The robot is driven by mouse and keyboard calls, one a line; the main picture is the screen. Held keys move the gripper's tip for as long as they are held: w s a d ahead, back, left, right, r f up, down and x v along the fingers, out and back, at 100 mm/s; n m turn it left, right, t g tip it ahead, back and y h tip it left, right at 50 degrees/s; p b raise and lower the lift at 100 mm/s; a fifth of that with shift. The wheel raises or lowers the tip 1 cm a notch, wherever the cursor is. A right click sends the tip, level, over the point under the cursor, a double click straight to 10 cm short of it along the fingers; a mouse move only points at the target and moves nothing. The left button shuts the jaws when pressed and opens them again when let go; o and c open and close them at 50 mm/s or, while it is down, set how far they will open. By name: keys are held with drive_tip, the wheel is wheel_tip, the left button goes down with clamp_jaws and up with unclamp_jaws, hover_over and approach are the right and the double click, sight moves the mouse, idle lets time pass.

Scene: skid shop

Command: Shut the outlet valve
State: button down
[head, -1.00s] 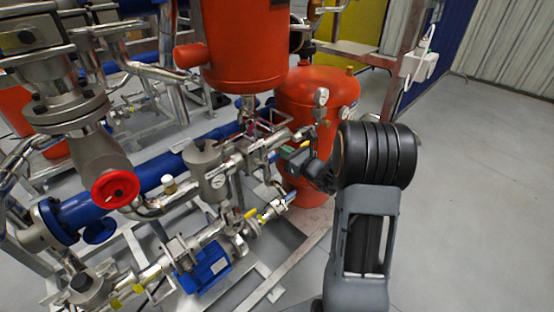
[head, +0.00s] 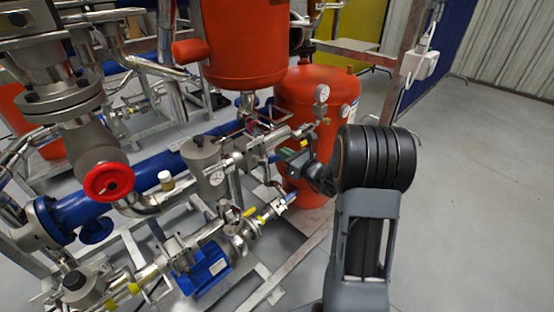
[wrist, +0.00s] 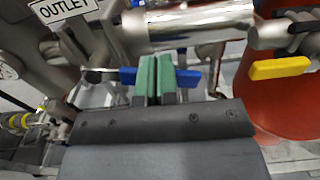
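In the wrist view an OUTLET sign (wrist: 64,8) hangs at the upper left, above a steel pipe. A blue lever handle (wrist: 187,78) lies roughly level below the pipe. My gripper (wrist: 156,62) has its two green fingertips close together, with only a thin gap between them. They stand across the middle of the blue handle and hide that part; the handle shows on both sides of them. I cannot tell whether they touch it. In the head view my gripper (head: 290,154) is among the pipes in front of the lower orange tank.
A yellow lever handle (wrist: 280,68) is to the right of the blue one. An orange tank (head: 300,90) stands behind my gripper. A red handwheel (head: 109,182) and a blue motor (head: 203,270) are to the left. Open grey floor (head: 475,180) lies on the right.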

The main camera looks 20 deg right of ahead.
drive_tip(key=shift+w+a+f, duration=0.15)
drive_tip(key=shift+f, duration=0.4)
drive_tip(key=f+b, duration=0.2)
drive_tip(key=b, duration=0.1)
drive_tip(key=shift+a+f, duration=0.3)
drive_tip(key=shift+f, duration=0.2)
drive_tip(key=shift+s+a+f+b, duration=0.25)
drive_tip(key=shift+a+f+b, duration=0.1)
drive_tip(key=shift+f+b, duration=0.2)
drive_tip(key=shift+s+a+f+b, duration=0.2)
drive_tip(key=shift+a+f+b, duration=0.1)
drive_tip(key=shift+f+b, duration=0.2)
drive_tip(key=shift+a, duration=0.1)
